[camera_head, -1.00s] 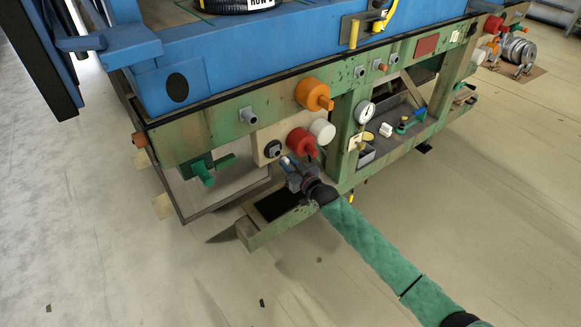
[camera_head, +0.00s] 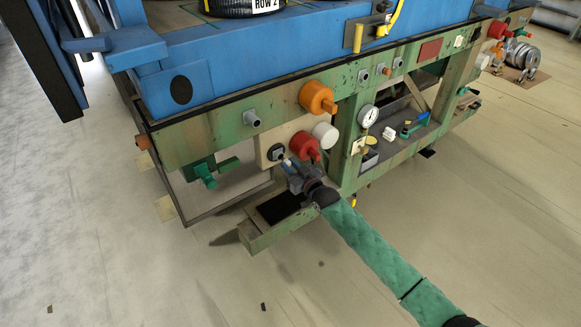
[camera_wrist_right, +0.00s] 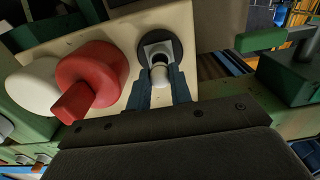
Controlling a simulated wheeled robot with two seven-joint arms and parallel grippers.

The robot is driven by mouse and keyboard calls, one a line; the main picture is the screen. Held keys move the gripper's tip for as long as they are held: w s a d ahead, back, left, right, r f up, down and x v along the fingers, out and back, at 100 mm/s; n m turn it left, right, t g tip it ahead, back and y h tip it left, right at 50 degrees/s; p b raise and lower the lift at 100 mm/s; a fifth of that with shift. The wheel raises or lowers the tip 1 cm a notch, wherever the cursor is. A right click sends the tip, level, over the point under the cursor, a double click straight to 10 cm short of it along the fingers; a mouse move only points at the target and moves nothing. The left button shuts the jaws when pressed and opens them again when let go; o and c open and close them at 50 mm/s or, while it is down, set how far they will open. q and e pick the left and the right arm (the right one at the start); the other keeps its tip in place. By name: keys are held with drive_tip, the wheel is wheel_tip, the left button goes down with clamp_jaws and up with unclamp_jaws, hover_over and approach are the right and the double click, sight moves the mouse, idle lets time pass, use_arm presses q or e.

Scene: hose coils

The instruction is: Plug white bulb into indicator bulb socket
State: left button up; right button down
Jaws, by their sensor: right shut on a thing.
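The indicator bulb socket (camera_head: 276,152) is a dark round fitting on the cream panel, left of the red knob. In the right wrist view the socket (camera_wrist_right: 174,47) shows a black ring with a pale square plate. My right gripper (camera_head: 290,166) is in front of it, shut on the white bulb (camera_head: 286,162). In the wrist view the bulb (camera_wrist_right: 160,76) sits between the dark fingertips (camera_wrist_right: 160,88), in line with the socket's middle. Whether the bulb touches the socket I cannot tell. My left gripper is not in view.
The red knob (camera_head: 304,145) and a white round knob (camera_head: 325,134) stick out close to the right of the socket. An orange knob (camera_head: 316,97) is above. A green valve handle (camera_head: 206,174) is at the left. A pressure gauge (camera_head: 368,116) is farther right.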

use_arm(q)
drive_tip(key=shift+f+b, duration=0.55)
use_arm(e)
drive_tip(key=shift+x, duration=1.3)
drive_tip(key=c, duration=0.9)
unclamp_jaws()
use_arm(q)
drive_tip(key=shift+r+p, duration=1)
use_arm(e)
drive_tip(key=shift+v, duration=2.3)
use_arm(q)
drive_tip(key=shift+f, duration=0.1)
use_arm(e)
drive_tip(key=shift+s+d+f, duration=0.15)
drive_tip(key=shift+s+d, duration=0.15)
drive_tip(key=shift+s, duration=0.15)
use_arm(q)
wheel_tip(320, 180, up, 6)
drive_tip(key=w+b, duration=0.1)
drive_tip(key=b, duration=0.1)
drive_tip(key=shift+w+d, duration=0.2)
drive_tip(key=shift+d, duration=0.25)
use_arm(e)
drive_tip(key=v, duration=0.6)
drive_tip(key=shift+s+d, duration=0.2)
